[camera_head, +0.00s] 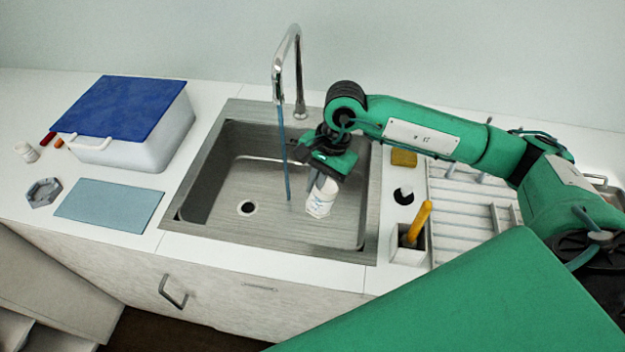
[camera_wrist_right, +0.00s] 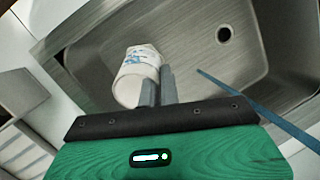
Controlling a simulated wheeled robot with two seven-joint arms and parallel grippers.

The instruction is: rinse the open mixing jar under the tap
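The mixing jar (camera_head: 320,198) is white with blue print and hangs tilted inside the sink, right of the water stream. My right gripper (camera_head: 324,176) is above it; in the right wrist view its two fingers (camera_wrist_right: 158,86) are close together at the edge of the jar (camera_wrist_right: 138,66), apparently pinching its wall. The jar's inside is not clear. The tap (camera_head: 292,65) arches over the sink (camera_head: 205,190), and a thin blue water stream (camera_head: 284,150) falls from it. The stream (camera_wrist_right: 262,112) passes right of the fingers, apart from the jar. My left gripper is out of view.
A white box with a blue lid (camera_head: 125,108), a light blue mat (camera_head: 108,205) and a grey hexagonal dish (camera_head: 43,192) are on the left counter. Right of the sink are a yellow sponge (camera_head: 404,158), a holder with a yellow-handled tool (camera_head: 420,222) and a ribbed drainboard (camera_head: 455,215).

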